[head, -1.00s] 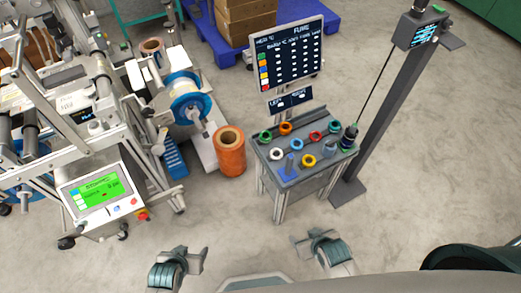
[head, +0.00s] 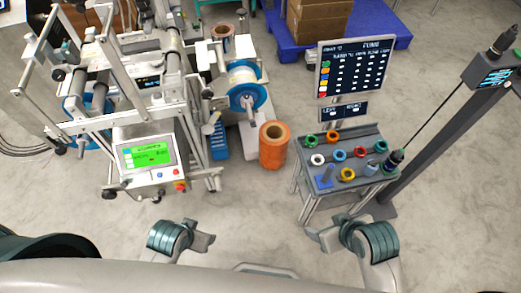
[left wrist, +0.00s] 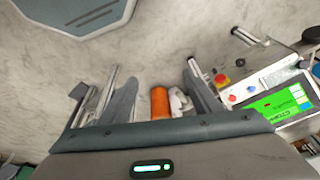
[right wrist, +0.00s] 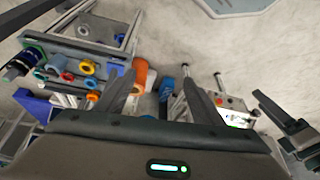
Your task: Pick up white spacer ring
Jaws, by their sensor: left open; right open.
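The white spacer ring (head: 317,160) lies at the left side of the small grey table (head: 372,187), among several coloured rings. My left gripper (head: 205,243) is open and empty to the left, above bare floor. Its fingers (left wrist: 158,92) are spread in the left wrist view.
An orange roll (head: 273,147) and a machine (head: 150,150) are left. Floor before the table is clear.

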